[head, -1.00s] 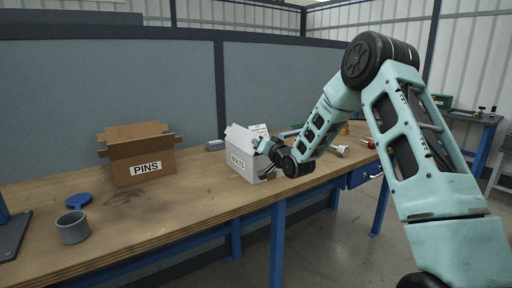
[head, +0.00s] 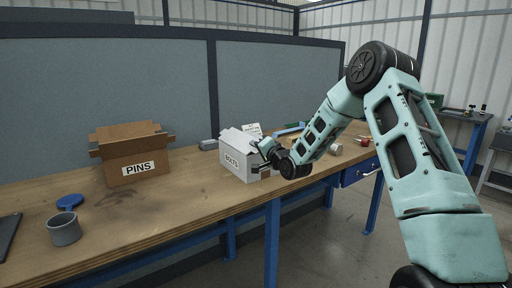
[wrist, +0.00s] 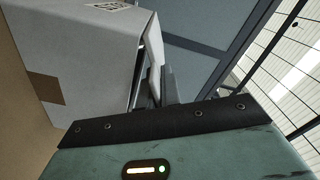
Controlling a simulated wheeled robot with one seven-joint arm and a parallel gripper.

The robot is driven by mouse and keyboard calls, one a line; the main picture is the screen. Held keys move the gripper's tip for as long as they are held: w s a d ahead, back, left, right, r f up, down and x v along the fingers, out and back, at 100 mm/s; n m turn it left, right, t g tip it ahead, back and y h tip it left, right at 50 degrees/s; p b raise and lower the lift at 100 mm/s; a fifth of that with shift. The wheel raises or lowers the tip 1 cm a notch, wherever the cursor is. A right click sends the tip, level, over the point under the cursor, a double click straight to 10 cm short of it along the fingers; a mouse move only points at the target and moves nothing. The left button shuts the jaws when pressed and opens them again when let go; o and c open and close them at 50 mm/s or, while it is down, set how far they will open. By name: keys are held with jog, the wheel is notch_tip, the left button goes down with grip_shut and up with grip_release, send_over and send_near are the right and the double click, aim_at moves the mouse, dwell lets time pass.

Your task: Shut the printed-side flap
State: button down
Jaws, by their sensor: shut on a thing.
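A white carton (head: 236,166) printed BOLTS stands on the workbench in the head view, its printed side facing me. Its upper part shows a raised white panel (head: 238,140). My gripper (head: 260,158) is at the carton's right side, near its top edge, partly hidden by my wrist. In the wrist view the carton (wrist: 75,60) fills the left, with brown tape on one face and part of a printed label at the top. A white flap (wrist: 153,45) stands out from its edge, and my gripper (wrist: 163,85) is shut on it. Which flap this is, I cannot tell for sure.
An open brown box (head: 137,165) marked PINS stands to the left. A small grey block (head: 208,144) and a sign card (head: 252,129) are near the carton.

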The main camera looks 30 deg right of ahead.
jog(key=c, duration=1.6)
grip_release()
